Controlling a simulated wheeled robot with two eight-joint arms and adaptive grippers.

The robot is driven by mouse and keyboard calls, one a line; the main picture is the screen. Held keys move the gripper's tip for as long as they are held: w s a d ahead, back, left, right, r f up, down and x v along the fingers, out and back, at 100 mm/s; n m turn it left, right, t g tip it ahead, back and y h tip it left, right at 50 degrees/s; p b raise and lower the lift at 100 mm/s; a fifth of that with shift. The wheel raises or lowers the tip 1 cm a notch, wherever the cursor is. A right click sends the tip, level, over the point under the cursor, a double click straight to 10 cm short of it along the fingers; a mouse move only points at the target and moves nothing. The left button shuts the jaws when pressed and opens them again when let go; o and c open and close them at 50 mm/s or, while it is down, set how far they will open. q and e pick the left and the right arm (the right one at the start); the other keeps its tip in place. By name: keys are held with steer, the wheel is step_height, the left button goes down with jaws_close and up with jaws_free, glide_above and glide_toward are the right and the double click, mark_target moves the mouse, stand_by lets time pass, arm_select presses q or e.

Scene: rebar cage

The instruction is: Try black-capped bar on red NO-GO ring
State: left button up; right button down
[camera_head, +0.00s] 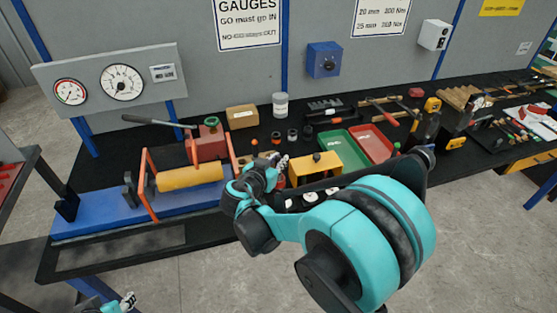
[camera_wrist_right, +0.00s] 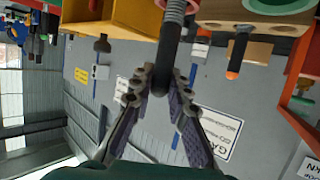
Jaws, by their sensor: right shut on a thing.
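My right gripper (camera_head: 284,160) is over the near middle of the bench, beside the yellow block (camera_head: 318,166). In the right wrist view my right gripper (camera_wrist_right: 161,82) is shut on the black-capped bar (camera_wrist_right: 165,57). The black part sits between the fingertips, and a grey ribbed length (camera_wrist_right: 176,10) runs to the top edge. The bar stands apart from a tan block (camera_wrist_right: 245,22) that carries a green ring. My left gripper (camera_head: 128,300) shows only at the bottom edge, too small to read.
A green tray (camera_head: 344,153) and a red tray (camera_head: 371,142) lie right of the gripper. A blue bench fixture (camera_head: 95,219) with a yellow cylinder (camera_head: 190,177) stands left. A cardboard box (camera_head: 242,117) and white jar (camera_head: 280,104) stand behind.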

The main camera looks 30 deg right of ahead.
steer(key=shift+f, duration=0.2)
steer(key=c, duration=1.4)
jaws_free()
steer(key=shift+a, duration=0.1)
steer(key=v, duration=1.1)
steer(key=shift+s+a, duration=0.3)
steer(key=shift+r, duration=0.15)
